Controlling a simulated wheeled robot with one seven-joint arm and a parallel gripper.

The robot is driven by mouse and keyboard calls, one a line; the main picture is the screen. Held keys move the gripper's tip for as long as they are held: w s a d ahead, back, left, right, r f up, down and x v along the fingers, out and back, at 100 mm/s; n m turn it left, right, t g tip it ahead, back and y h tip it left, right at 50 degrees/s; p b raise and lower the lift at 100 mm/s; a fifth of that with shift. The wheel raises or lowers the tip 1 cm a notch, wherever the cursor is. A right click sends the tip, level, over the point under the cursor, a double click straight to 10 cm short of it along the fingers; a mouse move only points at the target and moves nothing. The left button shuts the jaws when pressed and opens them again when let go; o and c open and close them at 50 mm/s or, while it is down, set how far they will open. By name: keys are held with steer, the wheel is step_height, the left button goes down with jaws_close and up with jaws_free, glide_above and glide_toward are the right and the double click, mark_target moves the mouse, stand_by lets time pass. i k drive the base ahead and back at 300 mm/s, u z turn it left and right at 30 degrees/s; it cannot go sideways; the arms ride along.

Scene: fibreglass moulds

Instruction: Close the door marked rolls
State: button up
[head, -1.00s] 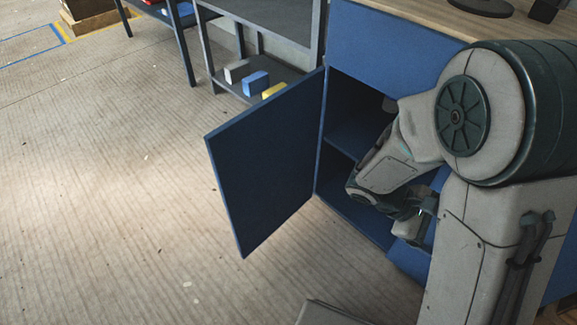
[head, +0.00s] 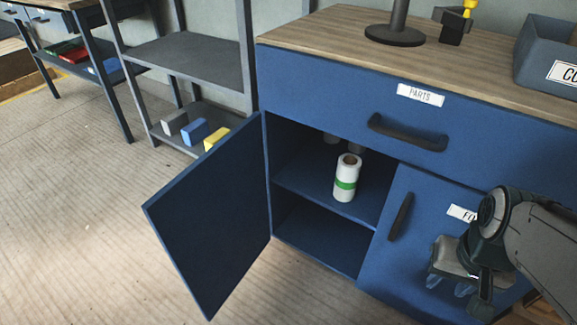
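A blue cabinet door (head: 212,222) stands wide open, swung out to the left from its hinge edge on the left of the cabinet opening. Its inner face shows, and no label is visible on it, so I cannot read whether it says rolls. Behind it the open compartment has a shelf (head: 305,190) with a white roll with a green band (head: 345,178) and other rolls farther back in shadow. My gripper (head: 450,285) is at the lower right, in front of the closed right door, apart from the open door. Its fingers are too small and dark to judge.
The closed right door (head: 385,262) has a dark handle and a label partly hidden by my arm. A drawer marked PARTS (head: 340,105) is shut above. A grey rack (head: 180,70) stands left, behind the open door. The floor (head: 90,220) in front is clear.

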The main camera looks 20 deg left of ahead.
mark_target(211, 220)
steer(key=z, duration=2.45)
steer(key=k, duration=2.35)
steer(key=u, duration=1.55)
